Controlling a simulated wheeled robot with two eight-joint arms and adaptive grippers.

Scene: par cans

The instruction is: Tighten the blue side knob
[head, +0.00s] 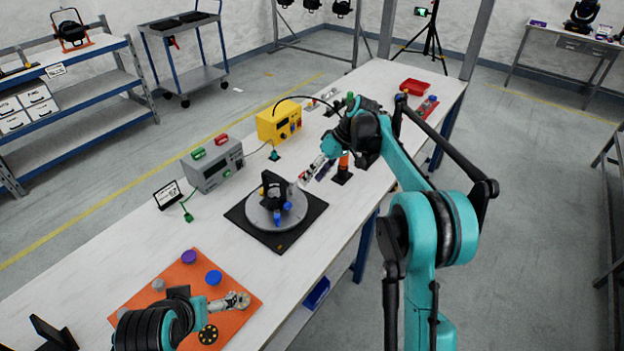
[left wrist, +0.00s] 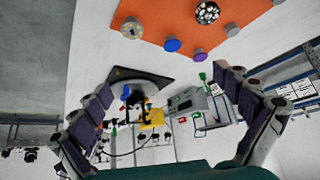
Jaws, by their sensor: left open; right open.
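A round grey turntable on a black square base (head: 268,238) carries an upright black bracket (head: 273,188). Blue knobs (head: 287,206) show low on its near side; which is the side knob I cannot tell. The bracket also shows, small, in the left wrist view (left wrist: 138,103).
The orange mat (head: 175,277) bears a blue knob (head: 214,277), a purple knob (head: 188,256) and grey ones. A grey power box (head: 213,165) and a yellow box (head: 279,121) stand behind. An orange-and-black post (head: 343,166) stands near my right gripper.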

